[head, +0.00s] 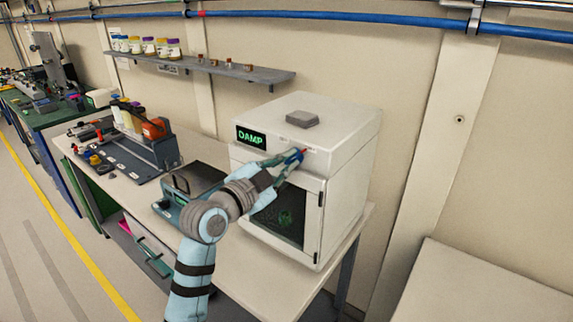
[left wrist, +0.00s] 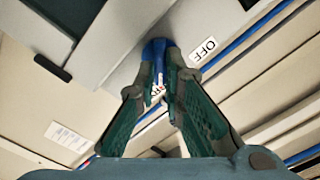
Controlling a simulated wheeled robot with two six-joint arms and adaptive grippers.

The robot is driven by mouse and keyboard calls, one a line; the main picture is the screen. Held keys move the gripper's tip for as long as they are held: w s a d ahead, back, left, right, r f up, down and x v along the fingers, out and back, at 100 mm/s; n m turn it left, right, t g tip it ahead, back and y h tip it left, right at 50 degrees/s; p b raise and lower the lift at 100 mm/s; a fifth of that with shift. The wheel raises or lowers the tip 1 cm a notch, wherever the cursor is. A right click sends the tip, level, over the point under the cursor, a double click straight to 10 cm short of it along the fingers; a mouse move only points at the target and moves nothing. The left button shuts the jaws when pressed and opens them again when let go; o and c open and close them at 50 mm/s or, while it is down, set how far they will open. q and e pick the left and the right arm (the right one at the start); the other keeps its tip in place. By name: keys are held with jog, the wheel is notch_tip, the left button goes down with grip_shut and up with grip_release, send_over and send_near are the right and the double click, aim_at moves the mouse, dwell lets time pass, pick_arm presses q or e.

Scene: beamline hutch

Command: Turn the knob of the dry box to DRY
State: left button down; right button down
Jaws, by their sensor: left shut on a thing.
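The white dry box (head: 346,150) stands on the bench, with a green-lit display (head: 251,138) reading DAMP on its front. My left gripper (head: 291,158) reaches the upper front panel, right of the display. In the left wrist view the gripper (left wrist: 163,85) has its fingertips on both sides of the blue knob (left wrist: 154,50) and is shut on it. An OFF label (left wrist: 204,51) shows beside the knob. Another small label between the fingers is partly hidden and I cannot read it surely. The knob's pointing direction is unclear. My right gripper is out of view.
The box's dark-windowed door (head: 284,218) is below the panel, partly behind my arm. A grey block (head: 302,118) lies on the box. A tool rack (head: 128,150) stands left on the bench (head: 262,268). A shelf (head: 232,72) with jars hangs behind.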

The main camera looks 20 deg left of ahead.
pick_arm(q)
jog(key=shift+f, duration=0.1)
jog(key=c, duration=2)
grip_release()
jog(key=shift+o, duration=0.2)
jog(key=v, duration=1.2)
jog(key=shift+d, duration=0.1)
